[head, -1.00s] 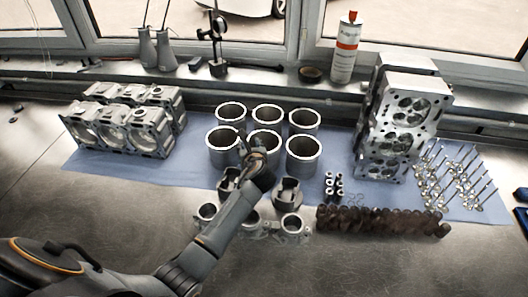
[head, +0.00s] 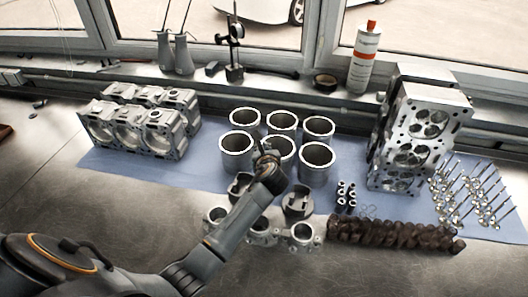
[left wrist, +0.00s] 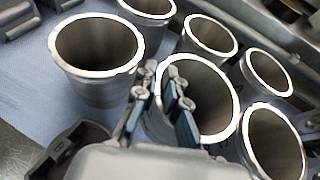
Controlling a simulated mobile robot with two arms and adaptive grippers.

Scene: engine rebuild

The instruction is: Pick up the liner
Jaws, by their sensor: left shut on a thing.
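Several grey metal cylinder liners stand upright in two rows on the blue mat. My left gripper (head: 262,152) is at the front middle liner (head: 283,150), partly covering it. In the left wrist view, the fingers (left wrist: 162,106) are shut on the near-left wall of this liner (left wrist: 212,127), with one finger inside the bore and one outside. The liner looks upright; I cannot tell whether it touches the mat. The front left liner (head: 236,156) and front right liner (head: 317,170) stand close on either side. My right gripper is not in view.
Engine blocks (head: 140,132) stand left and cylinder heads (head: 415,150) right on the blue mat (head: 215,178). Pistons (head: 298,203), a dark crankshaft-like part (head: 390,236) and valves (head: 470,195) lie nearer. The bench front is mostly clear.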

